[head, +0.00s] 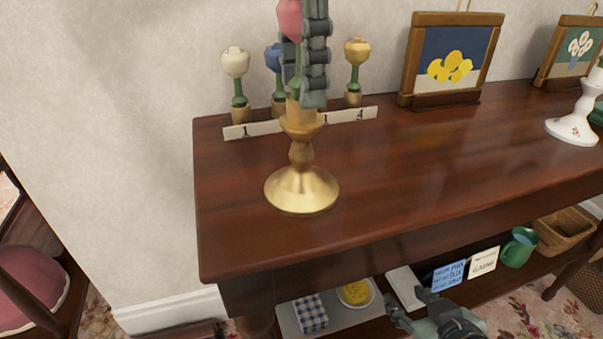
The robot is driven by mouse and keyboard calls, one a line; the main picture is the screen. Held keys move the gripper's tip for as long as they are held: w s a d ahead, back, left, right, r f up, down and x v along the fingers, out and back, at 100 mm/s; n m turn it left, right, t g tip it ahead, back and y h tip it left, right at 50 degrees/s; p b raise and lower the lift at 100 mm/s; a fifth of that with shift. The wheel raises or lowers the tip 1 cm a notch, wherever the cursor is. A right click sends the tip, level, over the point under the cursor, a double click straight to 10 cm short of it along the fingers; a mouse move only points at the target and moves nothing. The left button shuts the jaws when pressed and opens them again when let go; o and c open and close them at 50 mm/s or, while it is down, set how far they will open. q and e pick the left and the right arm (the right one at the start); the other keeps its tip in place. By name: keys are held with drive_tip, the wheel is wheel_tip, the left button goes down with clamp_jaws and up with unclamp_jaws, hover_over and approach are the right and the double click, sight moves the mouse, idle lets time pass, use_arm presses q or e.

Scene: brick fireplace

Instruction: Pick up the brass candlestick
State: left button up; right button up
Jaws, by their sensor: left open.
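The brass candlestick (302,188) stands upright near the front left of the dark wooden table top. A pink tulip-shaped piece (289,20) with a green stem rises above it and appears to sit in its top; the gripper partly hides this. My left gripper (303,75) is open and points down at the candlestick's upper end, in front of the stem. From this view I cannot tell whether its fingers touch anything. My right gripper (408,300) is low at the bottom, in front of the lower shelf, with its fingers apart and nothing between them.
White (236,63), blue (273,57) and yellow (357,51) tulip pieces stand behind a numbered strip (250,130) by the wall. A lemon picture (451,58) and a white candlestick (575,120) stand further right. The table middle is clear. A green mug (519,248) sits below.

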use_arm(q)
drive_tip(key=shift+f, duration=0.9)
drive_tip(key=shift+c, duration=0.4)
clamp_jaws()
drive_tip(key=shift+r, duration=0.15)
